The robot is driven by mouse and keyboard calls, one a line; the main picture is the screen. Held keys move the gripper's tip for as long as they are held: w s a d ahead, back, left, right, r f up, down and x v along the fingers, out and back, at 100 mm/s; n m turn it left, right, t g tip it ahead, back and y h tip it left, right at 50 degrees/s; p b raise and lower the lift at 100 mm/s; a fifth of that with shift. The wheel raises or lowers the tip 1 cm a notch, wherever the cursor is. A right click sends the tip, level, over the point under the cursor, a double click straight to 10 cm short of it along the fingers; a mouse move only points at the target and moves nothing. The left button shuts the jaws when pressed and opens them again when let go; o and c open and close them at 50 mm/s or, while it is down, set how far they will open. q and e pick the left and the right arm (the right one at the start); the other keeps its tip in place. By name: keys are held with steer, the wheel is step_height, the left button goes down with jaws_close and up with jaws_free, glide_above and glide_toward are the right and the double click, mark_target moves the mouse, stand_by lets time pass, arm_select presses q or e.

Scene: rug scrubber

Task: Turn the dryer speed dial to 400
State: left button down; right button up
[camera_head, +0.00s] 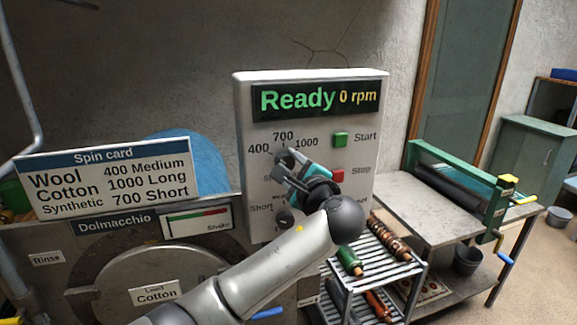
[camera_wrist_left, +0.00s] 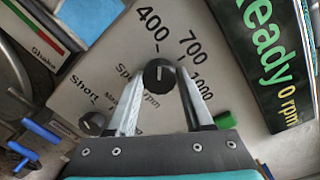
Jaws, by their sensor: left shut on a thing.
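The dryer speed dial is a round dark knob (camera_wrist_left: 158,74) on the white control panel (camera_head: 368,135), under the labels 400, 700 and 1000. In the head view my left gripper (camera_head: 286,164) reaches up to the panel and partly hides the dial. In the left wrist view the two fingers of my left gripper (camera_wrist_left: 157,82) are shut on the dial, one on each side. A small pale mark on the dial's face points roughly upward in that view, on the side of 400 and 700; its exact setting is too small to tell. My right gripper is not in view.
The display (camera_head: 318,97) reads Ready, 0 rpm. A green Start button (camera_head: 340,139) and a red Stop button (camera_head: 338,175) are right of the dial. A second dark knob (camera_wrist_left: 93,123) is below. A spin card (camera_head: 105,177) stands left; a rack with rollers (camera_head: 390,240) stands right.

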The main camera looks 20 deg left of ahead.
arm_select(q)
steer(key=shift+n, duration=1.1)
steer(key=shift+c, duration=1.4)
jaws_free()
steer(key=f+b+v, duration=0.1)
steer(key=b+v, duration=0.1)
steer(key=v, duration=1.3)
steer(key=shift+s+r, duration=0.2)
steer(key=shift+r, duration=0.3)
